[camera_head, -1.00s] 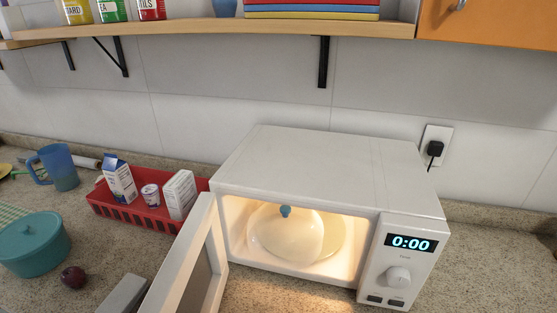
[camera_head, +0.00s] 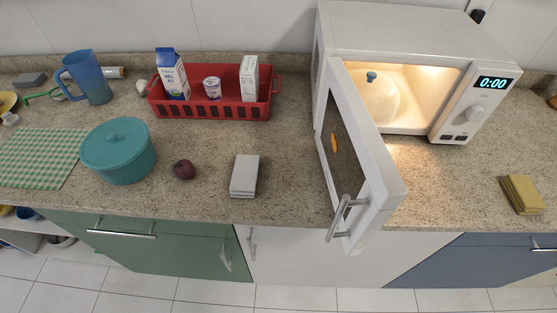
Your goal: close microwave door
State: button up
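The white microwave (camera_head: 400,32) stands at the upper right of the counter, its lit cavity facing front. Its door (camera_head: 378,165) is wide open, hinged on the cavity's left side and swung out toward the counter's front edge. A silver handle (camera_head: 345,217) sits on the door's outer face near its free end. Inside the cavity is a cream domed cover (camera_head: 374,98) with a blue knob. The display (camera_head: 495,83) reads 0:00. My gripper is not in view.
A teal pot (camera_head: 120,155), a plum-like fruit (camera_head: 184,169) and a grey block (camera_head: 245,175) are on the counter left of the door. A yellow-brown sponge-like block (camera_head: 522,194) lies to the right.

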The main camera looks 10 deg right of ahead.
aim_at(366, 186)
jog(key=k+j+u, duration=0.1)
jog(key=k, duration=0.8)
